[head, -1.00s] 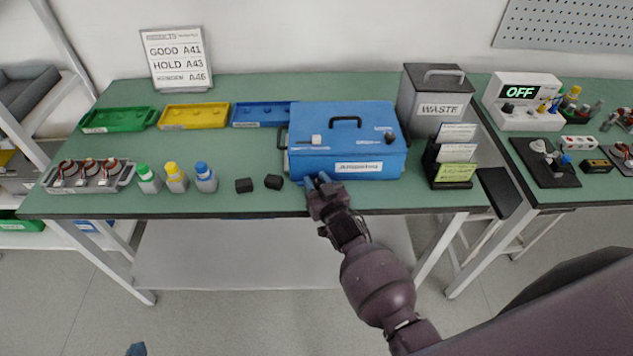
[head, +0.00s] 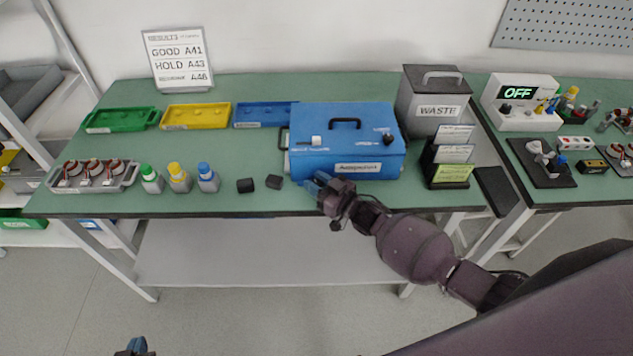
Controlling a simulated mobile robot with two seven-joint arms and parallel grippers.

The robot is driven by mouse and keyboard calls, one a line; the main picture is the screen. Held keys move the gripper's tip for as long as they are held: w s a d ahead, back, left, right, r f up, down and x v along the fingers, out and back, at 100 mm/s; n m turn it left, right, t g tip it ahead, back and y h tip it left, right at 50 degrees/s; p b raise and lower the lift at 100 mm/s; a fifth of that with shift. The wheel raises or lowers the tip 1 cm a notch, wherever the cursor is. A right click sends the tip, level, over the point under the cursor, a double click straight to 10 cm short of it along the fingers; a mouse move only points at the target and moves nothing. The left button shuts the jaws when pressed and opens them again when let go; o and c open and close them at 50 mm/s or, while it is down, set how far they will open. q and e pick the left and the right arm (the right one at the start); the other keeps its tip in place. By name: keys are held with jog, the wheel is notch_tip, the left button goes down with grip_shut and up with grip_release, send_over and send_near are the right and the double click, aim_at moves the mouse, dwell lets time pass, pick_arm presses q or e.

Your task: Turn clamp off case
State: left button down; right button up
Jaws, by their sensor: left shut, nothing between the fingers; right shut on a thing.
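The blue case (head: 300,165) stands shut on the green bench, with a black handle (head: 345,122) on its lid. A white piece (head: 316,141) and a black piece (head: 389,140) sit on the lid's front part. My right gripper (head: 313,183) is at the case's lower front left corner. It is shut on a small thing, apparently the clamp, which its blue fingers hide. My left gripper (head: 137,344) is shut and empty at the bottom edge of the view, far from the bench top and mostly out of frame.
Several capped bottles (head: 179,180) and a grey tray (head: 130,180) of parts stand further left. A waste bin (head: 432,112) and a card holder (head: 440,165) stand right of the case. Coloured trays (head: 195,116) lie behind.

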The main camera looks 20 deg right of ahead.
jog(key=shift+n+g+y, duration=0.4)
jog(key=shift+n+y, duration=0.1)
jog(key=shift+y, duration=0.1)
jog(key=o, duration=0.8)
jog(key=shift+o, duration=0.2)
jog(key=shift+r+m, duration=0.1)
jog(key=shift+m, duration=0.2)
